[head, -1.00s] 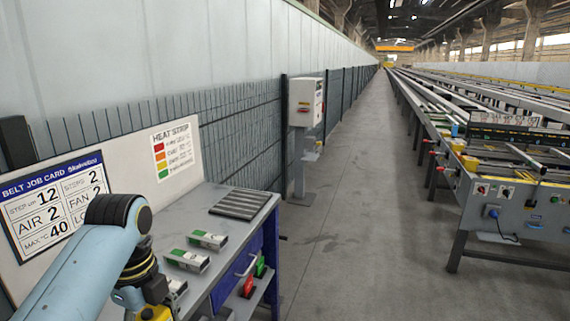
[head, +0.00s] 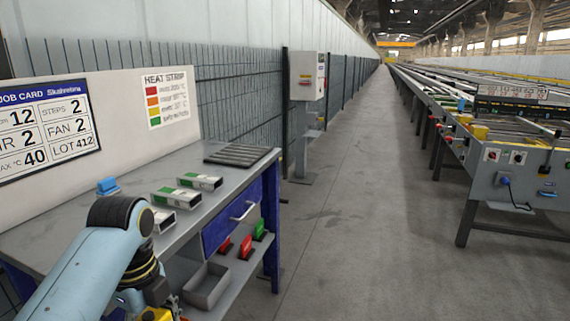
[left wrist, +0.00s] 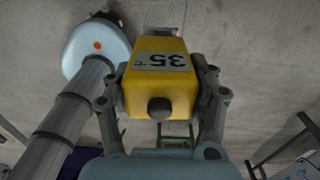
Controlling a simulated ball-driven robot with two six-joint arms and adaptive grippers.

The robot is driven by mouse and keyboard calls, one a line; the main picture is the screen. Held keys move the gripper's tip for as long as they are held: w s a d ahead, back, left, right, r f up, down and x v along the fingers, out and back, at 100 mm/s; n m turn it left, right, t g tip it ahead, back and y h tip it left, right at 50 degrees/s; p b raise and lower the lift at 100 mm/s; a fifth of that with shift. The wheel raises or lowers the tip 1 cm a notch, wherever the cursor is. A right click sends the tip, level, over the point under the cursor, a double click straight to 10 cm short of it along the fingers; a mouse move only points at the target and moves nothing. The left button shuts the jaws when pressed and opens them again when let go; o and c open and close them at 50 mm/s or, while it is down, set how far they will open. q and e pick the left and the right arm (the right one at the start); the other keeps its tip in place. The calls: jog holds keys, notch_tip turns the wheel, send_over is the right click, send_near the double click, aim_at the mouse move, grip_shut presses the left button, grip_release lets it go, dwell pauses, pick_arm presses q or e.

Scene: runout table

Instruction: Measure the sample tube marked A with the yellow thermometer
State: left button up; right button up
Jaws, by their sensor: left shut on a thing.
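My left gripper (left wrist: 160,95) is shut on the yellow thermometer (left wrist: 160,72), whose display reads 35 °C, upside down in the left wrist view. In the head view a bit of the thermometer (head: 152,315) shows at the bottom edge, in front of the bench. Short, light, box-shaped sample tubes with green marks lie on the bench: a far one (head: 201,181), a middle one (head: 175,197) and a nearer one (head: 163,220) partly behind my arm. Their letters are too small to read. My right gripper is not in view.
The grey bench (head: 227,188) carries a dark ribbed plate (head: 239,154) and a small blue object (head: 107,186). A grey bin (head: 206,284) and red and green items sit on its lower shelf. A job card (head: 45,130) stands behind. The aisle floor (head: 350,220) is clear.

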pick_arm(q)
jog(key=shift+f, duration=0.75)
jog(key=shift+r, duration=0.1)
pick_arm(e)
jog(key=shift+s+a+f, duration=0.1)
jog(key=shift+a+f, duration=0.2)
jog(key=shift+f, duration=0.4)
